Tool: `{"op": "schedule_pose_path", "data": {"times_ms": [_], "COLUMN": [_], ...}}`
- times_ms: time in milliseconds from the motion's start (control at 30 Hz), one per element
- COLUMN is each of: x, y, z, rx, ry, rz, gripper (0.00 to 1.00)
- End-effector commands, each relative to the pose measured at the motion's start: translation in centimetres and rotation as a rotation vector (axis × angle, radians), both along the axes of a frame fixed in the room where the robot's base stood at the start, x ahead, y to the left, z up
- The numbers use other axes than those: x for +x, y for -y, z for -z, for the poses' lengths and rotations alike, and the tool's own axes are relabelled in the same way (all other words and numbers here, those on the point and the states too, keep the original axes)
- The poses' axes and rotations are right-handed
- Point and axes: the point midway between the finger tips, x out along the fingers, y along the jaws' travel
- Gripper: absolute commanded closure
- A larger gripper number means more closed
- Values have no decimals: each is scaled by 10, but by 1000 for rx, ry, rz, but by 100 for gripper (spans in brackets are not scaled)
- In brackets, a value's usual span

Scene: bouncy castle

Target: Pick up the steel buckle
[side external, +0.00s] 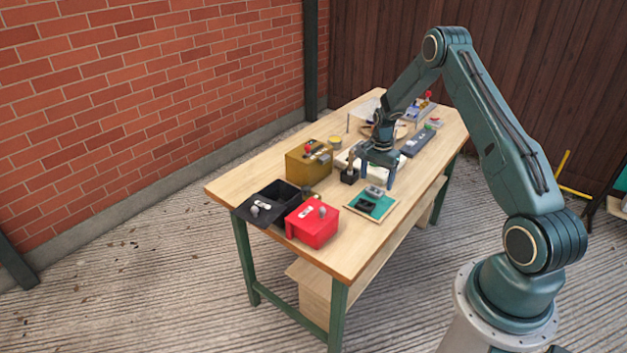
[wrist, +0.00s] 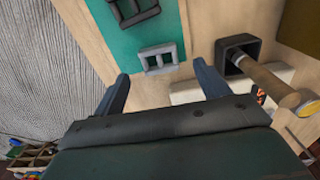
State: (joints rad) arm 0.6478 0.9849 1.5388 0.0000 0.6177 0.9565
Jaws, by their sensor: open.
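The steel buckle (side external: 374,191) is a small grey double-slot frame lying on a teal mat (side external: 385,208). In the wrist view the steel buckle (wrist: 158,58) lies near the edge of the teal mat (wrist: 175,20), just ahead of my fingertips and between their lines. A larger black buckle-like piece (side external: 366,205) lies on the same mat; it also shows in the wrist view (wrist: 133,12), cut by the top edge. My gripper (side external: 377,181) points down above the mat's far edge, open and empty. In the wrist view my gripper (wrist: 162,73) shows both fingers spread apart.
A black square holder (wrist: 237,52) with a wooden-handled tool stands close to the right finger. The table's near corner is bare.

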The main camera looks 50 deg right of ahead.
Motion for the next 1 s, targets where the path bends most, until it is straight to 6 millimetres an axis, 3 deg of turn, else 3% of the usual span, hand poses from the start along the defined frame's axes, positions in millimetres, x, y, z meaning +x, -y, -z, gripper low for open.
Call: {"op": "schedule_pose_path", "data": {"times_ms": [333,900,1000], "x": [0,0,0], "y": [0,0,0], "z": [36,38,38], "rx": [0,0,0], "ry": [0,0,0], "rz": [0,0,0], "gripper": [25,25,45]}}
